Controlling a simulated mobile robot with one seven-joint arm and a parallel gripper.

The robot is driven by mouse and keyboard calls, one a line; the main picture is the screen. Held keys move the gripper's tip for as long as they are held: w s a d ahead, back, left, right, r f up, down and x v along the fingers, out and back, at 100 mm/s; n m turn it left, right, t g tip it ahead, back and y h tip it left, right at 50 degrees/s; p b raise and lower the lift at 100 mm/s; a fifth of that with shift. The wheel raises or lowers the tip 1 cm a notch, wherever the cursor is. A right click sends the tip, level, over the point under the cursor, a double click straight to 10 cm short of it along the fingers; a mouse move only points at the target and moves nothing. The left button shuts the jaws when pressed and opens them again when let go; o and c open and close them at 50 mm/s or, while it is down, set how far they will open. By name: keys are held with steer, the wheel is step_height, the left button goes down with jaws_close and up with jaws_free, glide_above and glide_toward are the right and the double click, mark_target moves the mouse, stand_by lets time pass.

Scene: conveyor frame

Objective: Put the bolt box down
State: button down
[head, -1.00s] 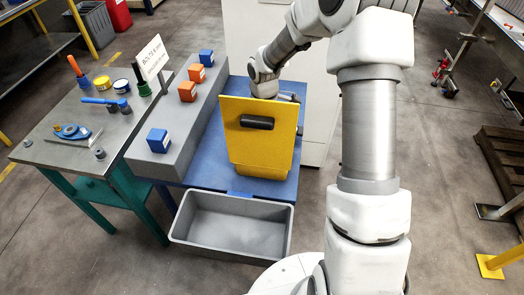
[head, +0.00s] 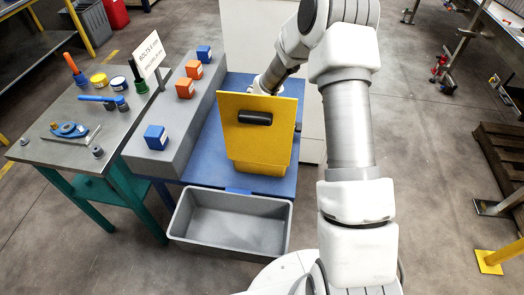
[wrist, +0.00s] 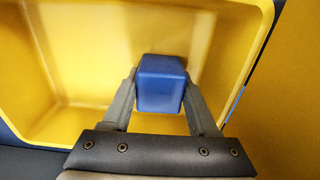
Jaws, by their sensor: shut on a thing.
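The blue bolt box (wrist: 161,78) is between the two grey fingers of my gripper (wrist: 161,92) in the wrist view. My gripper is shut on it. Around and beyond it are the yellow walls and floor of an open yellow bin (wrist: 85,60); I cannot tell whether the box touches the floor. In the head view the yellow bin (head: 258,150) stands on a blue table, its front panel with a dark handle facing me. My gripper and the held box are hidden behind that panel.
Orange and blue boxes (head: 156,138) sit on a grey ledge (head: 195,130) left of the bin, by a sign (head: 150,55). An empty grey tray (head: 230,225) is in front of the blue table (head: 222,92). A workbench (head: 50,150) with tools stands left.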

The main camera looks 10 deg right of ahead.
steer(key=shift+c, duration=0.8)
jaws_free()
step_height(320, 180, up, 12)
steer(key=p, duration=0.1)
steer(key=shift+r, duration=0.1)
